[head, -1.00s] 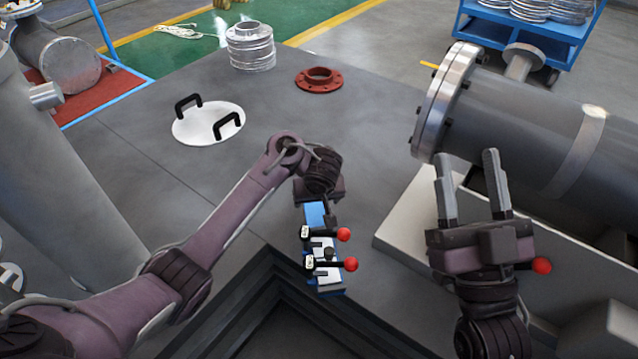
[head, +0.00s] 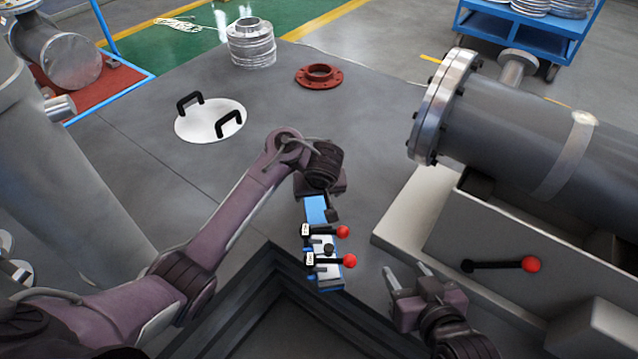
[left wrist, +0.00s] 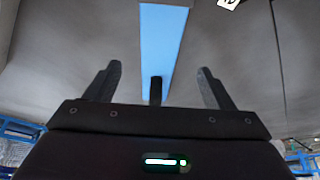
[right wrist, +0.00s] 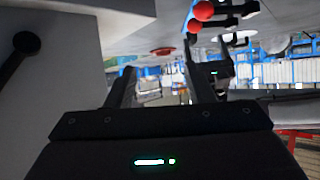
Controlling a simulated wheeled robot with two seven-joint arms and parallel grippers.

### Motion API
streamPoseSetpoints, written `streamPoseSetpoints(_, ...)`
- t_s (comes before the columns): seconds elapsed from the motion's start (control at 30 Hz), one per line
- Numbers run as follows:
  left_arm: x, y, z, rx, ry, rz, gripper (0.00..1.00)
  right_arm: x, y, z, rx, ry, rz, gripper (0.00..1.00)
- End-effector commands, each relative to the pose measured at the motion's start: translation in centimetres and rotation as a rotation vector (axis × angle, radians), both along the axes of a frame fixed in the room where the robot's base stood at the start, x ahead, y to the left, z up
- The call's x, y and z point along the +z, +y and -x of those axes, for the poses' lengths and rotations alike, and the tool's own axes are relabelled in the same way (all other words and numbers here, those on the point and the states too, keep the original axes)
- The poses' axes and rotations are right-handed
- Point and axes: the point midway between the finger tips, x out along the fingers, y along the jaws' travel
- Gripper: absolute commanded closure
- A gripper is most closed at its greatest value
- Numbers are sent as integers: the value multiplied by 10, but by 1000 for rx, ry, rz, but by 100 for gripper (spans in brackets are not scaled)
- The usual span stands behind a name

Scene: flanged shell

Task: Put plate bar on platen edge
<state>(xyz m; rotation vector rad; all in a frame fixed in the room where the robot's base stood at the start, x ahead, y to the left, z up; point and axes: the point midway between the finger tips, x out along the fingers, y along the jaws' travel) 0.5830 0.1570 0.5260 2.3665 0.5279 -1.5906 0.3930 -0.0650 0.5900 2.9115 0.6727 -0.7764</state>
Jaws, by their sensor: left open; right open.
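A blue bar-like piece (head: 316,209) with two black red-knobbed levers on white blocks (head: 322,260) lies near the edge of a dark recess. In the left wrist view the blue strip (left wrist: 165,45) runs up the picture, with a black post between the fingers. I cannot tell for certain which part is the plate bar or the platen edge. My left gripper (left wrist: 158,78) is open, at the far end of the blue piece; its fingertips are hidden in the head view. My right gripper (head: 408,273) is open and empty, to the right of the blue piece.
The dark stepped recess (head: 290,325) lies at the front. A grey flanged cylinder (head: 500,125) and its base with a red-knobbed lever (head: 500,265) stand at right. A white round plate with black handles (head: 205,125) and a red flange (head: 319,78) lie farther back.

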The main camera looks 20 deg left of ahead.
Motion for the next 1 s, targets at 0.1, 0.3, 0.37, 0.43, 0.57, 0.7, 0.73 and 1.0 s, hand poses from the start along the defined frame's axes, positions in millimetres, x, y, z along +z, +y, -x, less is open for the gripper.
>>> streamPoseSetpoints(0.1, 7, -2, 2, -1, 0, 2, 24, -22, -5, 18, 8, 125, 51, 52)
streamPoseSetpoints(0.3, 15, -3, 5, 0, 1, 1, 24, -57, -15, 51, 22, 328, 134, 52)
streamPoseSetpoints(0.37, 17, -3, 6, 0, 1, 1, 24, -66, -18, 62, 27, 386, 158, 52)
streamPoseSetpoints(0.43, 20, -4, 7, 0, 0, 1, 24, -74, -21, 74, 32, 446, 183, 52)
streamPoseSetpoints(0.57, 33, -6, 11, -1, 1, 3, 24, -75, -33, 83, 20, 529, 224, 52)
streamPoseSetpoints(0.7, 41, -8, 14, -1, 0, 2, 24, -76, -44, 87, 2, 583, 251, 52)
streamPoseSetpoints(0.73, 41, -8, 15, -1, 0, 2, 24, -77, -45, 87, -1, 591, 255, 52)
streamPoseSetpoints(1.0, 41, -7, 15, -1, 1, 0, 24, -79, -47, 88, -5, 603, 260, 52)
